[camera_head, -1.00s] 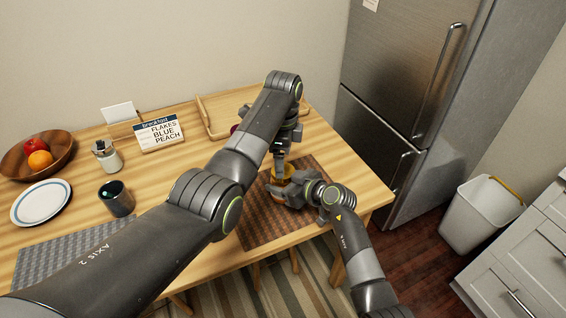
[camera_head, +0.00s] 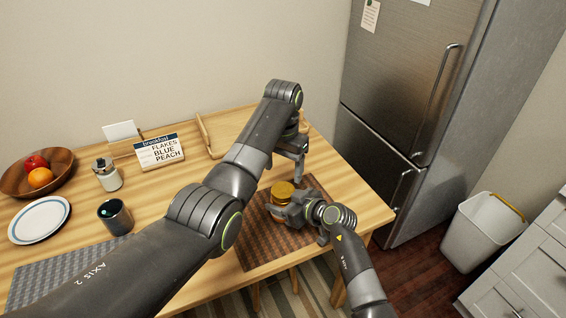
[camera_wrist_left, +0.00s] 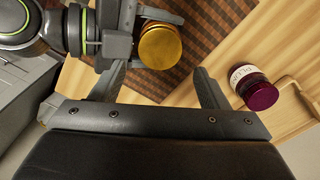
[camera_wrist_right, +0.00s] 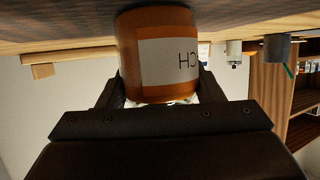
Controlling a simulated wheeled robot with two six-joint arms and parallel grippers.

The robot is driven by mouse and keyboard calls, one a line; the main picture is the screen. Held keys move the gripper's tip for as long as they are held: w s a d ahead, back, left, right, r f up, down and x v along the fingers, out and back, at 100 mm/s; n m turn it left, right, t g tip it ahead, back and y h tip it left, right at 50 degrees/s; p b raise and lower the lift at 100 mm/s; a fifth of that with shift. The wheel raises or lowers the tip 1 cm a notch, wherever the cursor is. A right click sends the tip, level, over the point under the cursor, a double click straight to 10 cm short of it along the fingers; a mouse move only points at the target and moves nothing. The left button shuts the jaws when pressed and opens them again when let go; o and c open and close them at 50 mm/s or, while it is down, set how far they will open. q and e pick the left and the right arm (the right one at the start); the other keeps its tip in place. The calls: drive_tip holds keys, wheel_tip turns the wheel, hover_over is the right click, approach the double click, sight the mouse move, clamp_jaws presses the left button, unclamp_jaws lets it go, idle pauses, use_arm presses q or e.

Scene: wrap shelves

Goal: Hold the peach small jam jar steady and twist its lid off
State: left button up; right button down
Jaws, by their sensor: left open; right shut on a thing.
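The peach small jam jar (camera_wrist_right: 158,60) is amber with a white label on which "CH" shows upside down. It stands at the placemat in the head view, with a gold lid (camera_head: 283,188) on top. Whether the lid is loose cannot be told. My right gripper (camera_head: 281,207) is shut on the jar body from the side, one finger on each side in the right wrist view. My left gripper (camera_head: 299,172) is open and empty, behind and right of the jar in the head view. The gold lid (camera_wrist_left: 160,46) lies beyond its fingers in the left wrist view.
A purple-lidded jar (camera_wrist_left: 255,90) stands beside a wooden tray (camera_head: 215,147). The brown placemat (camera_head: 255,247) has free room in front.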

sight(283, 190)
use_arm(q)
drive_tip(key=n, duration=0.3)
drive_tip(key=r+n, duration=0.1)
drive_tip(key=n, duration=0.2)
drive_tip(key=shift+r+n, duration=0.1)
drive_tip(key=shift+n, duration=0.2)
drive_tip(key=shift+f, duration=4)
drive_tip(key=c, duration=0.8)
drive_tip(key=shift+n, duration=1.6)
drive_tip(key=shift+r, duration=0.1)
drive_tip(key=shift+r, duration=1)
